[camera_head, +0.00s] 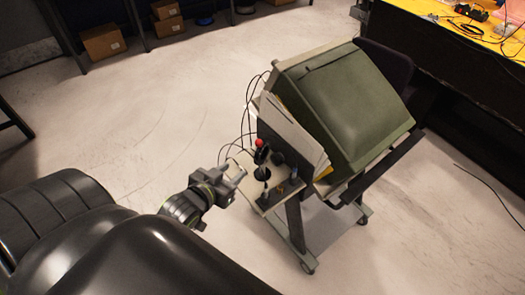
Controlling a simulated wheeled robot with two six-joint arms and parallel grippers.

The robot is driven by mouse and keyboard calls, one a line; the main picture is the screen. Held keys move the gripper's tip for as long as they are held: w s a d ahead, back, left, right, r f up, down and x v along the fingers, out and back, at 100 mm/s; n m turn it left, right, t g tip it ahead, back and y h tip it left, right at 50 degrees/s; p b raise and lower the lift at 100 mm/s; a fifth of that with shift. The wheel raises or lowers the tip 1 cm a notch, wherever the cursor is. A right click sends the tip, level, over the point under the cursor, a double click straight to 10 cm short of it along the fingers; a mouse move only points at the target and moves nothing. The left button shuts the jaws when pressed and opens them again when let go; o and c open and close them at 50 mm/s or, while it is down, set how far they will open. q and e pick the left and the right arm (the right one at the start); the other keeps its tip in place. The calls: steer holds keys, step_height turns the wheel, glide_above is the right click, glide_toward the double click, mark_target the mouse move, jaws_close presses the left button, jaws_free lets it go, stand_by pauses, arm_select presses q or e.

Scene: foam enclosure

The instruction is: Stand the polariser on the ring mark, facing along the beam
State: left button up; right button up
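My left gripper (232,176) is at the left edge of a small pale shelf (251,192) on the cart. Its fingers look spread, and I see nothing between them. Small dark optical parts stand on the shelf just right of the fingers. One is a black round part on a post (263,174); behind it is an upright part with a red ball top (259,143). I cannot tell for sure which one is the polariser. The ring mark and the beam cannot be made out at this size. My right gripper is not in view.
A large olive-green box (350,105) leans on the wheeled cart (297,232) behind the shelf, with pale panels (292,132) beside it. Thin black cables (249,100) loop at the shelf's left. A yellow-topped bench (480,35) stands at the upper right. Open floor lies left.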

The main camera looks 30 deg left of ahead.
mark_target(256, 151)
arm_select(q)
steer(key=p+x, duration=0.1)
steer(key=x, duration=0.3)
steer(key=r+p+x, duration=0.1)
steer(key=x, duration=0.8)
steer(key=shift+w+d+r+p, duration=0.2)
steer(key=shift+w+p, duration=0.1)
steer(key=shift+p, duration=0.1)
steer(key=shift+p+x, duration=0.4)
steer(key=shift+x, duration=1.6)
steer(key=shift+d+f, duration=0.1)
steer(key=shift+d, duration=0.05)
jaws_close()
